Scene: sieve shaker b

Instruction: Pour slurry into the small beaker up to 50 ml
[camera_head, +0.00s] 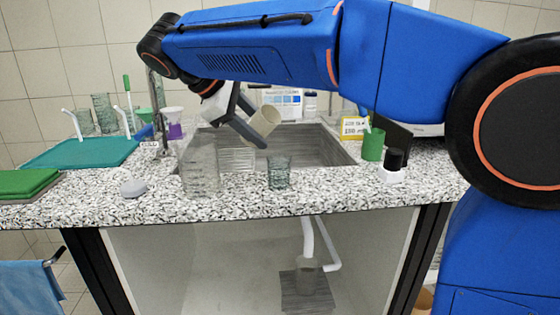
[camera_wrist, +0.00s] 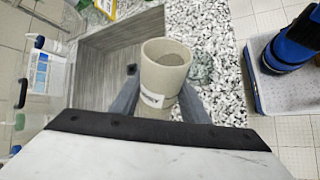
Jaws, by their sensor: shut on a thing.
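In the wrist view the cup (camera_wrist: 160,78) sits between both fingers. The small clear beaker (camera_head: 279,172) stands upright on the speckled counter, below and slightly right of the cup. No stream shows.
A larger clear beaker (camera_head: 200,166) stands left of the small beaker. The sink (camera_head: 318,148) lies behind. A green cup (camera_head: 373,144) and a black-capped bottle (camera_head: 393,166) stand to the right. A grey rounded object (camera_head: 133,188) lies front left.

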